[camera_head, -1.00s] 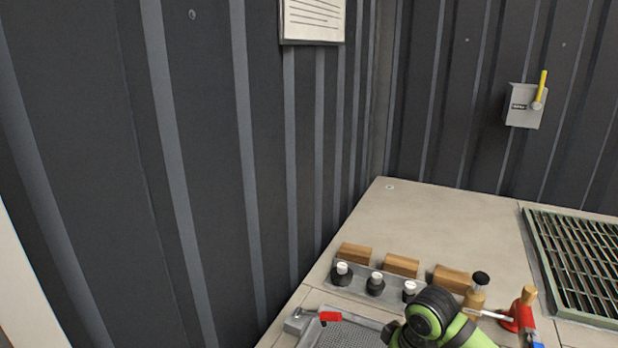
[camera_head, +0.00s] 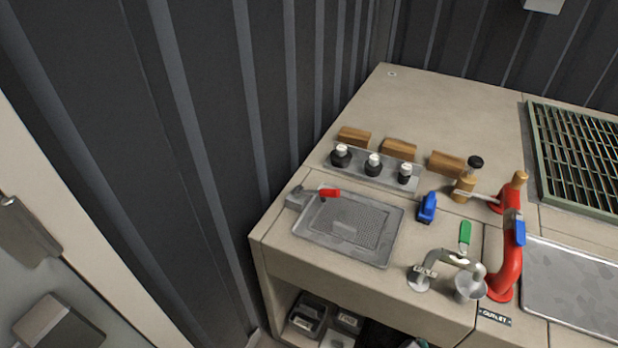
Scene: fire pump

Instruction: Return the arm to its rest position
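Neither of my grippers shows in the head view, and no arm link that I can make out is in the picture. I cannot see the arm's pose or whether either gripper holds anything. The bench (camera_head: 430,105) in front of me is unobstructed by my arms. On it a grey tray (camera_head: 345,228) with a red-handled lever (camera_head: 325,193) lies near the left edge.
A green grate (camera_head: 580,155) lies right. A corrugated wall rises left.

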